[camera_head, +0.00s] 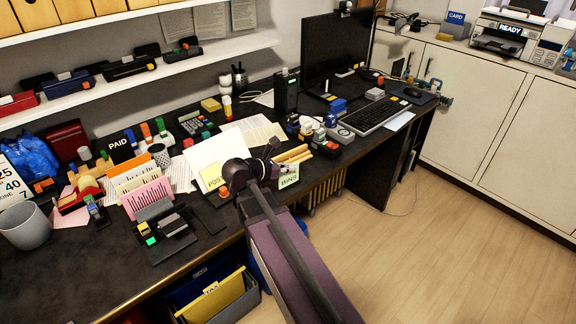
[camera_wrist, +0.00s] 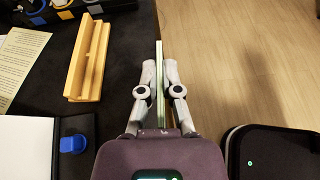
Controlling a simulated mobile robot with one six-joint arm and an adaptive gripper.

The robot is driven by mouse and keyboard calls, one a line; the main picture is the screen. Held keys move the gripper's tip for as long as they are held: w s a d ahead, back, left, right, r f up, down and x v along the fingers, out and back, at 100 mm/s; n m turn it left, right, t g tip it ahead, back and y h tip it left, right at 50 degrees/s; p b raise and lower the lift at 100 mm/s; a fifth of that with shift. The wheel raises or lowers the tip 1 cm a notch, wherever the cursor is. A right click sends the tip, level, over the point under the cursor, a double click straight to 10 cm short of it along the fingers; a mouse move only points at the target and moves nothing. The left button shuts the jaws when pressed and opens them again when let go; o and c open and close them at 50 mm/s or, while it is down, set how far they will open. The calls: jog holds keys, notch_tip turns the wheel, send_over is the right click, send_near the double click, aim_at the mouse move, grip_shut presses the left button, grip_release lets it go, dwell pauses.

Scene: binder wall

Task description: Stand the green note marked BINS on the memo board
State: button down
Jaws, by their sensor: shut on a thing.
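The green note marked BINS (camera_head: 289,176) is held upright at the desk's front edge, its lettered face towards the head camera. My gripper (camera_head: 273,166) is shut on it. In the wrist view, the note (camera_wrist: 160,105) is a thin edge-on strip between the two fingers of my gripper (camera_wrist: 159,73). A light wooden grooved block (camera_head: 293,155) lies just behind the note on the desk. It also shows in the wrist view (camera_wrist: 88,60), left of the note and apart from it. No label tells whether this block is the memo board. My arm hides part of the desk.
A yellow POST note (camera_head: 213,177) and white sheets (camera_head: 232,143) are left of my gripper. A keyboard (camera_head: 371,117) and monitor (camera_head: 337,47) stand to the right. Small boxes crowd the desk behind the block. Floor (camera_head: 440,220) is clear at the right.

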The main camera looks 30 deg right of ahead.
aim_at(239, 155)
jog(key=shift+w, duration=0.1)
dwell(0.5)
jog(key=w+a+r+n+p, duration=0.1)
jog(key=w+a+r+p, duration=0.1)
jog(key=w+a, duration=0.2)
jog(key=w+a+r+n+p, duration=0.1)
jog(key=w+a, duration=0.4)
jog(key=w, duration=0.6)
jog(key=shift+a+r+n+t+p, duration=0.15)
jog(key=shift+r+n+t+p, duration=0.2)
jog(key=shift+r+p, duration=0.2)
jog(key=shift+w+f, duration=0.1)
jog(key=shift+w, duration=0.05)
jog(key=shift+w+a+f+b, duration=0.15)
jog(key=shift+w+f+b, duration=0.35)
jog(key=shift+f+b, duration=0.6)
jog(key=shift+w+a+f+b, duration=0.2)
jog(key=shift+w+f+b, duration=0.3)
jog(key=shift+f+b, duration=0.6)
jog(key=shift+w+a+f+b, duration=0.15)
jog(key=shift+w+f+b, duration=0.35)
jog(key=shift+f+b, duration=0.6)
jog(key=shift+f+b, duration=0.2)
jog(key=shift+b, duration=0.15)
jog(key=shift+s+d+f+b, duration=0.1)
jog(key=shift+s+f+b, duration=0.2)
jog(key=shift+f+b, duration=0.3)
